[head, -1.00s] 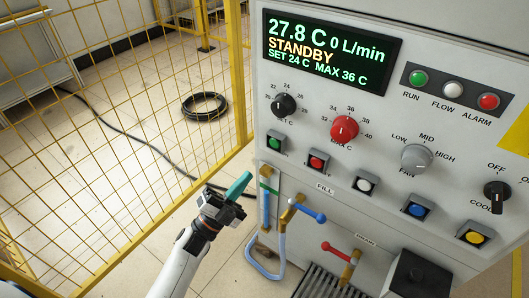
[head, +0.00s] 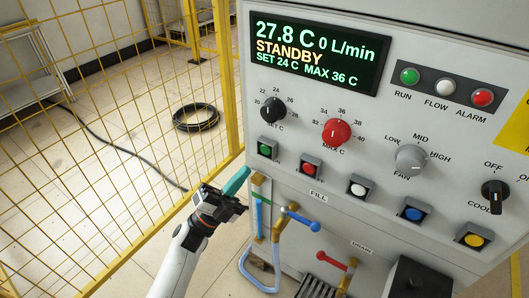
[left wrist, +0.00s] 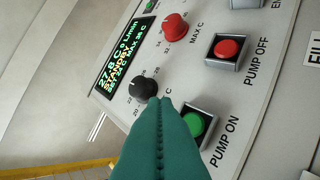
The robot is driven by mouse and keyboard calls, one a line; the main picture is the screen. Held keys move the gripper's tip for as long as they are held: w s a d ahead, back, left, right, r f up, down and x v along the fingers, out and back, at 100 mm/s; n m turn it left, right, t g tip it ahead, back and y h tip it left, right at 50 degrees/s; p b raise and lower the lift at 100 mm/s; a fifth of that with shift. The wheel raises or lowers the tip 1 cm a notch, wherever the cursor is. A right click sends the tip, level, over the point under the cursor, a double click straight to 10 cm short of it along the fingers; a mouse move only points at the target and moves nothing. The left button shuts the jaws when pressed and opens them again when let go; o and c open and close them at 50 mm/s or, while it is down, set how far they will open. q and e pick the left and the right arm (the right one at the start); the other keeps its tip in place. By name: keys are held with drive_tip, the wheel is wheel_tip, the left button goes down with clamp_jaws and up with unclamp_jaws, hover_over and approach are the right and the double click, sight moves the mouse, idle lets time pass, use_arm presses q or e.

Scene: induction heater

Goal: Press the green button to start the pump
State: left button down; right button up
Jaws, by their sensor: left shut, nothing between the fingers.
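The green button (head: 267,149) sits in a square frame at the left end of the panel's button row. In the left wrist view the green button (left wrist: 195,124) is labelled PUMP ON and is partly covered by my fingers. My left gripper (head: 240,179) is shut and empty, with teal fingers pointing up toward the panel, below and left of the green button. In the left wrist view its closed fingertips (left wrist: 163,102) lie beside the button, toward the black knob. I cannot tell whether they touch the panel. The display (head: 315,52) reads STANDBY and 0 L/min. My right gripper is not in view.
The red button (head: 310,168), labelled PUMP OFF in the wrist view, is right of the green one. The black knob (head: 273,109) is above. A blue-handled valve (head: 300,218) and pipes are just below. A yellow mesh fence (head: 110,150) stands left.

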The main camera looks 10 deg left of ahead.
sight(268, 146)
use_arm(q)
drive_tip(key=w, duration=0.1)
drive_tip(key=w+d+b, duration=0.1)
drive_tip(key=w, duration=0.3)
drive_tip(key=shift+d+b, duration=0.35)
drive_tip(key=shift+d, duration=0.05)
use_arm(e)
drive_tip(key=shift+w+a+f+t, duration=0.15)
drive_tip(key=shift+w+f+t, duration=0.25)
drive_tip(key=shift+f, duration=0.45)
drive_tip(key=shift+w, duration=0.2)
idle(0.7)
use_arm(q)
drive_tip(key=shift+w, duration=0.15)
drive_tip(key=shift+w+d, duration=0.1)
drive_tip(key=shift+w, duration=0.1)
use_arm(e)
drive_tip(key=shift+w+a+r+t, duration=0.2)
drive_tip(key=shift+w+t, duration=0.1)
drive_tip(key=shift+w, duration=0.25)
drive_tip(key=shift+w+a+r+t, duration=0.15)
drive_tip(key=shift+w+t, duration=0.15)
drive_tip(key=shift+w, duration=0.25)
use_arm(q)
drive_tip(key=shift+b, duration=0.3)
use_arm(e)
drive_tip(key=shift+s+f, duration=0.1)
